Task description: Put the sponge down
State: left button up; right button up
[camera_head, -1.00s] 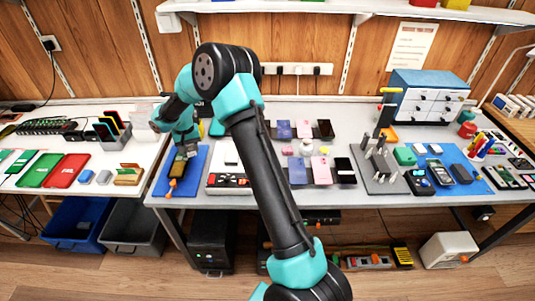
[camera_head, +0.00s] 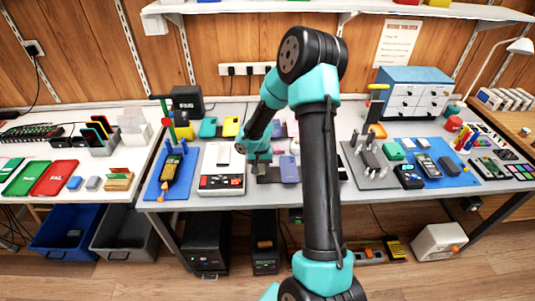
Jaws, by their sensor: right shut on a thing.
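My right gripper (camera_head: 259,165) is shut low over the middle of the grey table (camera_head: 372,211), pointing down just left of a purple phone (camera_head: 289,168). It is over a dark pad (camera_head: 269,175), and I cannot tell whether what it holds touches that pad. The sponge cannot be made out; what sits between the jaws is too small and mostly hidden by the fingers. My left gripper is not in view.
A blue mat (camera_head: 153,189) with a tool is further left. Metal posts on a grey plate (camera_head: 368,182) stand to the right. The table's front strip is clear.

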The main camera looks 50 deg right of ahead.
dwell(0.3)
jog(key=w+d, duration=0.3)
jog(key=d, duration=0.1)
jog(key=w+d+f, duration=0.1)
jog(key=w+d, duration=0.6)
jog(key=shift+d+f, duration=0.25)
jog(key=shift+d, duration=0.05)
jog(key=shift+w+d, duration=0.15)
jog(key=shift+w, duration=0.05)
jog(key=shift+d+f, duration=0.1)
jog(key=shift+f, duration=1.7)
